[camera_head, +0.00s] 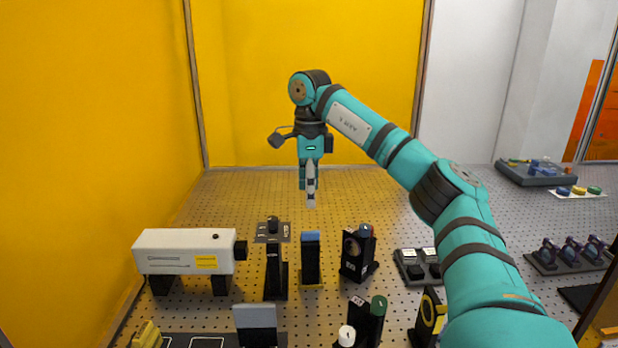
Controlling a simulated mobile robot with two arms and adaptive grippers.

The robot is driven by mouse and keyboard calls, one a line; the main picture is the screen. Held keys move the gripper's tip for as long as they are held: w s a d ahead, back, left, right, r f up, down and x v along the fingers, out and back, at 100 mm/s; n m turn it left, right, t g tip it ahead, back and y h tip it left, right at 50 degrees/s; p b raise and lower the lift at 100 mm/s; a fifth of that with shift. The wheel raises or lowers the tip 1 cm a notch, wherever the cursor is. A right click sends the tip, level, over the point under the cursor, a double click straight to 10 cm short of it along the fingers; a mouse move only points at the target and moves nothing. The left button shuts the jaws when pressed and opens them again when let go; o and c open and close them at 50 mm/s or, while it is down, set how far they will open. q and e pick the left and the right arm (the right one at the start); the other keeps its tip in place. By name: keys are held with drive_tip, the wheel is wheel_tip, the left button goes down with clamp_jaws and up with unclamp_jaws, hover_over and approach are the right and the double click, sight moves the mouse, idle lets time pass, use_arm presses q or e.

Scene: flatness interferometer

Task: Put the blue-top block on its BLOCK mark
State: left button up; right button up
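The blue-top block (310,260) stands upright on the perforated table, a dark block with a blue upper face. A little yellow shows at its foot. My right gripper (311,200) points down above and behind it, well clear of the block. The gripper is seen nearly edge-on, so I cannot tell whether its fingers are apart, and nothing shows hanging from it. My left gripper is not in view. I cannot make out a BLOCK mark; the small print on the table plates is not readable.
A white box-shaped instrument (185,250) stands left of a black post (275,272). A dark mount (356,253) stands just right of the block. A green-topped piece (370,320) and a grey-faced piece (255,318) stand in front. The table behind is clear.

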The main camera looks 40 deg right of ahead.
drive_tip(key=b, duration=0.2)
hover_over(310, 231)
drive_tip(key=f, duration=0.5)
drive_tip(key=shift+s+a+f, duration=0.1)
drive_tip(key=shift+s+a, duration=0.05)
drive_tip(key=shift+s, duration=0.1)
wheel_tip(310, 231, down, 10)
drive_tip(key=shift+w+f+p, duration=0.1)
drive_tip(key=shift+p, duration=0.4)
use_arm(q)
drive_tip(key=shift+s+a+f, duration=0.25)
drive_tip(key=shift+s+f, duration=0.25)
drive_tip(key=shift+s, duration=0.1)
use_arm(e)
drive_tip(key=shift+f, duration=0.75)
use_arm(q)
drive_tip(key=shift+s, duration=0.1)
use_arm(e)
drive_tip(key=shift+c, duration=0.2)
clamp_jaws()
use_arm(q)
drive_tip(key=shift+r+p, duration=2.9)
use_arm(e)
drive_tip(key=shift+r, duration=3.2)
